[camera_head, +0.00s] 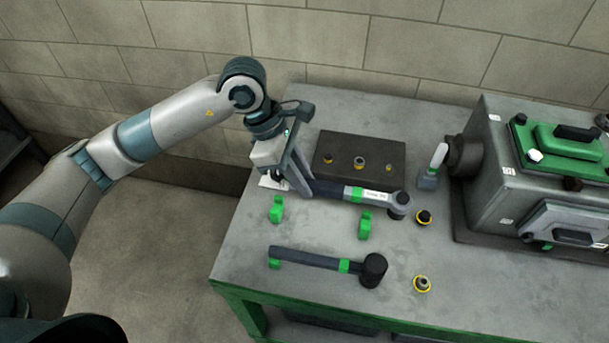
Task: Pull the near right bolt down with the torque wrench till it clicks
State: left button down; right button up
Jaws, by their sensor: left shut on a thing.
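The torque wrench (330,189) has a dark handle, a green band, a white label and a round dark head at its right end. My left gripper (292,178) is shut on its handle near the left end, at the back left of the bench, close above or at two green cradles (277,210). The engine block (484,166) stands at the right with a green cover (562,142) on its top. A pale hex-shaped piece (535,156) shows at that cover's near left corner. I cannot tell which piece is the near right bolt. My right gripper is out of view.
A rubber mallet (373,270) lies at the front of the grey bench (300,310). A dark tray (340,150) with several small fittings lies behind the wrench.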

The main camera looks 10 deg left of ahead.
pick_arm(q)
jog(key=shift+f+b, duration=1.35)
jog(key=shift+f, duration=1.8)
jog(key=shift+f+b, duration=0.6)
jog(key=shift+b, duration=0.3)
jog(key=shift+b, duration=0.45)
